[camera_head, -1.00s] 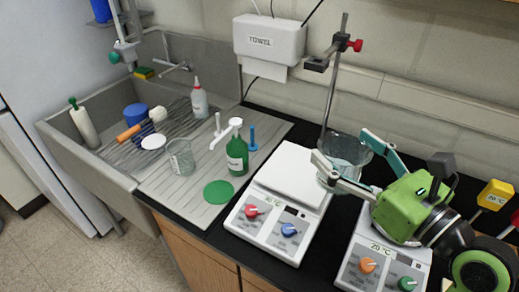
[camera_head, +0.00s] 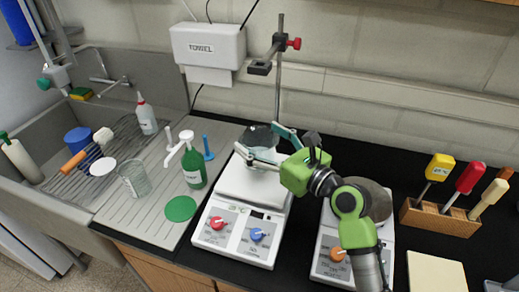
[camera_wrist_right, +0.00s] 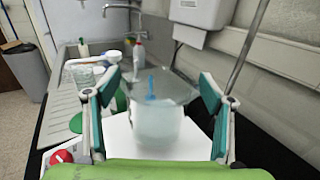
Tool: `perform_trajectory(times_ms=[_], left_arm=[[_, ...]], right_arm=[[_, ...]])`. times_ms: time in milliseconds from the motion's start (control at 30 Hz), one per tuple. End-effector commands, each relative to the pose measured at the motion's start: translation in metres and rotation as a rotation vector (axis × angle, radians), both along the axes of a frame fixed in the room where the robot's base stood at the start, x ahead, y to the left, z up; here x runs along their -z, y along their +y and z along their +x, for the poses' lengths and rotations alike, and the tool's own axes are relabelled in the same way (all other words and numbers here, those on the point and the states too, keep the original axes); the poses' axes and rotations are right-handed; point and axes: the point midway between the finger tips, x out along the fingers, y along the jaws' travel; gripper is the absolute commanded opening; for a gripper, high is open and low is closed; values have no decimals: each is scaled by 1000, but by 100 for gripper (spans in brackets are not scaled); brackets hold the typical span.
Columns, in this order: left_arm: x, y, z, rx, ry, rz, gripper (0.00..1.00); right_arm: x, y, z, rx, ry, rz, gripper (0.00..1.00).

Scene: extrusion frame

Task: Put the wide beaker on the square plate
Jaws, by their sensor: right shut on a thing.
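The wide beaker (camera_head: 262,138) is clear glass, held upright between the fingers of my right gripper (camera_head: 257,143). In the wrist view the beaker (camera_wrist_right: 157,122) fills the space between the two fingers, and a blue object shows through it. The square plate (camera_head: 244,187) is the white top of the left hotplate, with a red and a blue knob on its front. The beaker is at or over the back part of this plate; I cannot tell whether it touches it. The plate also shows under the beaker in the wrist view (camera_wrist_right: 122,140). My left gripper is out of view.
A second hotplate (camera_head: 328,243) with a round top stands to the right. A clamp stand (camera_head: 278,85) rises behind the beaker. A green bottle (camera_head: 193,165) and a smaller beaker (camera_head: 133,180) stand on the drainboard to the left. A tool block (camera_head: 437,217) is far right.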

Motion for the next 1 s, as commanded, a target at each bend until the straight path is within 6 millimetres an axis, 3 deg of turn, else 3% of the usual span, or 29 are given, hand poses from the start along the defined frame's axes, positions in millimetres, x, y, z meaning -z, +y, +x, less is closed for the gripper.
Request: perform_trajectory(times_ms=[400,767,800,867,1000], left_arm=[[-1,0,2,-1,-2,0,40],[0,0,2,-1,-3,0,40],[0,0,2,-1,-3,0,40],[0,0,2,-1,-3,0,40],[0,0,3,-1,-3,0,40]], right_arm=[[39,3,8,1,-1,0,51],[42,3,8,1,-1,2,51],[44,3,7,1,1,1,77],[43,3,7,1,0,1,92],[43,3,8,1,-1,1,92]])
